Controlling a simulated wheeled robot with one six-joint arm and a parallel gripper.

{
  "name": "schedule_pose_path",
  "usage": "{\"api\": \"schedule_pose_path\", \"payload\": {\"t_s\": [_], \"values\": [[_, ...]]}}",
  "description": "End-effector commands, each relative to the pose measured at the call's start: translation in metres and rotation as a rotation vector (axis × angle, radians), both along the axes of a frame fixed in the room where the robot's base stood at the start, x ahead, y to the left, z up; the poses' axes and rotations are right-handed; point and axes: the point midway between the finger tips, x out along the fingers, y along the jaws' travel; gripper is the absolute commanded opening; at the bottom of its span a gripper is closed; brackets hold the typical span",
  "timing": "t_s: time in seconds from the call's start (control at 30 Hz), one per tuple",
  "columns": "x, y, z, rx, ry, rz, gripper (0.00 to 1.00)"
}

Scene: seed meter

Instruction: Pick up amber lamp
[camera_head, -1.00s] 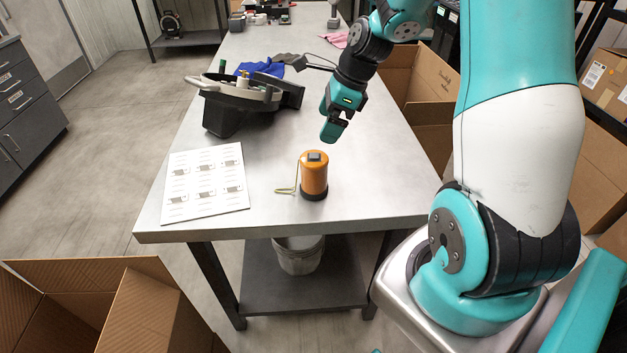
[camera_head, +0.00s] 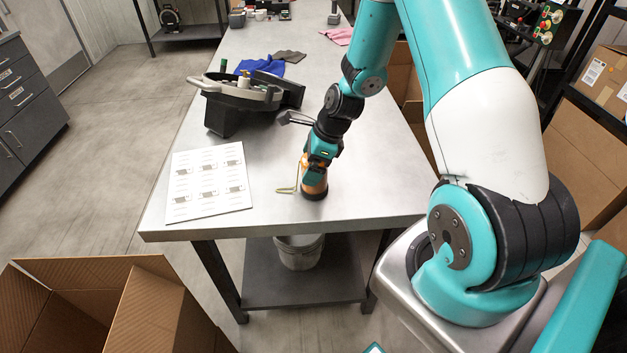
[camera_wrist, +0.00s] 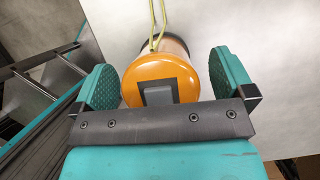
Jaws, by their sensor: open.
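The amber lamp (camera_head: 315,187) is an orange cylinder with a dark base, upright near the front edge of the table. A yellow-green cord lies on its left side. In the wrist view the lamp's round orange top (camera_wrist: 131,92), with a grey square fitting, sits between my fingers. My gripper (camera_head: 315,172) is over the lamp and hides its upper part in the head view. In the wrist view my gripper (camera_wrist: 166,82) is open, one finger on each side of the lamp, with a visible gap on the right and a narrower one on the left.
A white printed sheet (camera_head: 207,183) lies left of the lamp on the table (camera_head: 262,219). A black seed meter with a grey handle (camera_head: 232,101) stands behind it, near blue and grey cloths (camera_head: 262,65). Open cardboard boxes stand at lower left (camera_head: 100,268) and right of the table.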

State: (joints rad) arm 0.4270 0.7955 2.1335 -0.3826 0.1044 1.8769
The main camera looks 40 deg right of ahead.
Motion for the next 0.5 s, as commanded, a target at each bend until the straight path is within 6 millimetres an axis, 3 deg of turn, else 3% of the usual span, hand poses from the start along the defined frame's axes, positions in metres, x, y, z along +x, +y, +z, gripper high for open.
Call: {"api": "schedule_pose_path", "payload": {"t_s": [0.13, 0.33, 0.5], "values": [[0.0, -0.0003, 0.0, -0.001, -0.001, 0.0, 0.98], [0.0, -0.0003, 0.0001, 0.0, 0.0, 0.0, 0.52], [0.0002, -0.0003, 0.0005, -0.001, -0.001, 0.0, 0.51]]}}
